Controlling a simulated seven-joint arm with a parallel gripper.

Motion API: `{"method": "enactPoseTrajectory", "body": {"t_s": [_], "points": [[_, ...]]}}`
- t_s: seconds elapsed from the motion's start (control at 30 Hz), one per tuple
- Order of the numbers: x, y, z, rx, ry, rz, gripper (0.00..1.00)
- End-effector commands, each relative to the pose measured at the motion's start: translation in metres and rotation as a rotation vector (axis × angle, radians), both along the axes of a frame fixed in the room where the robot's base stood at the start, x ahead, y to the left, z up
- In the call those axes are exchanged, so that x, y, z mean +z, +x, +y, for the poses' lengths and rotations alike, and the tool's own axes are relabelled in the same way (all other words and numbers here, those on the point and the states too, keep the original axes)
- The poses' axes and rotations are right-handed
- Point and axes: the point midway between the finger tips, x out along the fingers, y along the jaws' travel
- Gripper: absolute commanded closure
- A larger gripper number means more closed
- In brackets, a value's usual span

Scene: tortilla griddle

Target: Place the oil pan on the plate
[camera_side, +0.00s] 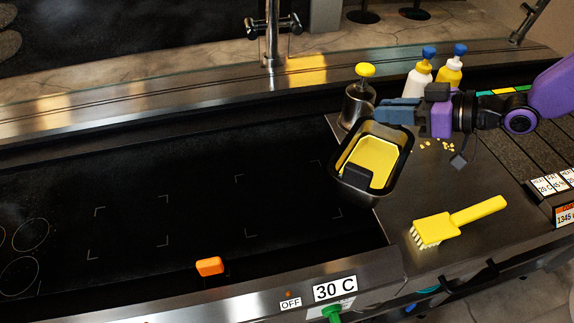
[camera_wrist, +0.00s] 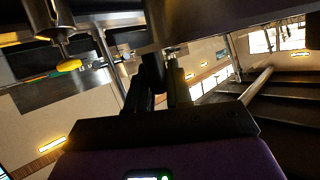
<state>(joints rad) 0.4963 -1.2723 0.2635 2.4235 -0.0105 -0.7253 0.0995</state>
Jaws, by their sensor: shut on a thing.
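The oil pan (camera_side: 342,182) is a black rectangular tub with yellow inside, in the side view right of centre. It overlaps the boundary between the dark griddle plate (camera_side: 200,190) and the steel surface. It looks tilted toward the side camera; any gap below it is unclear. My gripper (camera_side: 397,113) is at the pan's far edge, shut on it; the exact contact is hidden. The griddle plate is flat and black, with faint corner marks. In the wrist view, my gripper's dark fingers (camera_wrist: 158,85) are close together, and what they hold is hard to make out.
Two blue-capped bottles (camera_side: 418,78) stand behind my arm. A yellow brush (camera_side: 440,229) lies on the steel surface (camera_side: 400,205). An orange object (camera_side: 209,266) is at the griddle's front. The marked griddle area is clear.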

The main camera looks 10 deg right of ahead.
Motion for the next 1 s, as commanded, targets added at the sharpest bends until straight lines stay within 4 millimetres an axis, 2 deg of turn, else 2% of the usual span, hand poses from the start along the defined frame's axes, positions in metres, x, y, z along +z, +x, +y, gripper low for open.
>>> {"method": "enactPoseTrajectory", "body": {"t_s": [0.17,0.6,0.8,1.0], "points": [[-0.008,0.014,0.013,0.008,0.004,0.0,1.0],[-0.045,0.081,0.05,0.006,0.003,0.002,1.0],[-0.072,0.1,0.061,0.006,0.003,0.002,1.0],[-0.089,0.113,0.069,0.007,0.005,0.0,1.0]]}}
